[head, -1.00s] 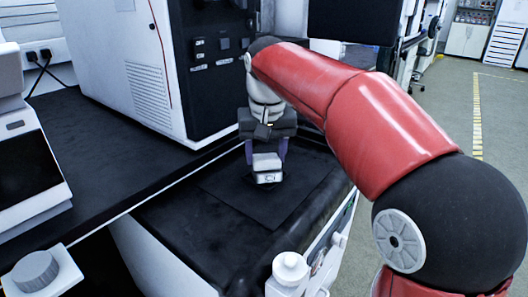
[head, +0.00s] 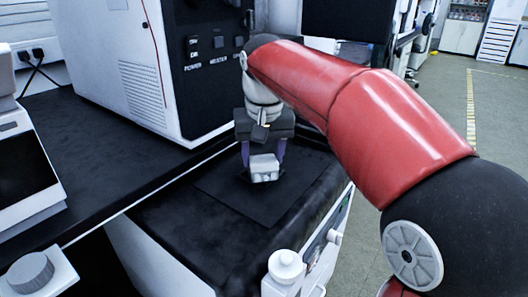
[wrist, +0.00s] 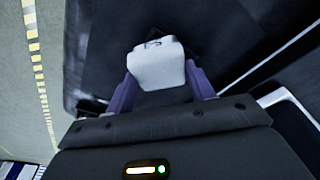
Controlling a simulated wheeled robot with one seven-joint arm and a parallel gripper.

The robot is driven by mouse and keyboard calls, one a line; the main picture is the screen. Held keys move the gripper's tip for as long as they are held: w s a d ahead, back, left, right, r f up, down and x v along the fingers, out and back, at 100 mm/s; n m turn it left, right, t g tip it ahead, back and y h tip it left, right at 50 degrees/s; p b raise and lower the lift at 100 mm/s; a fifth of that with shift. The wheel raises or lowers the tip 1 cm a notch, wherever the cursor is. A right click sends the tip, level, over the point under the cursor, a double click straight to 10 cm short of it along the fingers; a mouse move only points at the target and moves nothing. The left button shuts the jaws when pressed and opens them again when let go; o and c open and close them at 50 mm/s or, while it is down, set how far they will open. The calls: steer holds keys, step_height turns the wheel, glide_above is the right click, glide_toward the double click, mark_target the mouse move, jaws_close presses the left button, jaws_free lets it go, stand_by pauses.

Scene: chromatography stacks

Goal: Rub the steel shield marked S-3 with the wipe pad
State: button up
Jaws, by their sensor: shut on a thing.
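My gripper (head: 264,157) has its two purple fingers on either side of a white, soft-cornered block, which I take to be the wipe pad (head: 264,168). It is shut on the pad, low over the dark mat (head: 222,196); I cannot tell whether the pad touches the mat. In the wrist view my gripper (wrist: 162,78) holds the pad (wrist: 157,65), whose top carries a small dark mark. I cannot make out the steel shield marked S-3 in either view.
The mat lies on a black-topped cart (head: 160,222). A black bench (head: 95,150) with a white-and-black instrument (head: 205,60) stands at left and behind. A white knob-like fitting (head: 286,268) is at the cart's near edge. Floor (head: 440,120) is open at right.

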steer(key=shift+w+a+f+p, duration=0.2)
steer(key=shift+w+p, duration=0.3)
steer(key=shift+w, duration=0.4)
steer(key=shift+w+a+f+p, duration=0.15)
steer(key=shift+w+p, duration=0.3)
steer(key=shift+w, duration=0.4)
steer(key=shift+w+a+f, duration=0.1)
steer(key=shift+w+f, duration=0.15)
steer(key=shift+w, duration=0.15)
steer(key=shift+w+a+r+p, duration=0.1)
steer(key=shift+w+r+p, duration=0.15)
steer(key=shift+r+p, duration=0.6)
steer(key=shift+w+d+r+p, duration=0.1)
steer(key=shift+w+r+p, duration=0.1)
steer(key=shift+r+p, duration=0.65)
steer(key=shift+w+a+r+p, duration=0.1)
steer(key=shift+w+r+p, duration=0.25)
steer(key=shift+r, duration=0.85)
steer(key=shift+s+r, duration=0.1)
steer(key=r, duration=0.2)
steer(key=shift+w+r, duration=0.35)
steer(key=shift+r, duration=0.05)
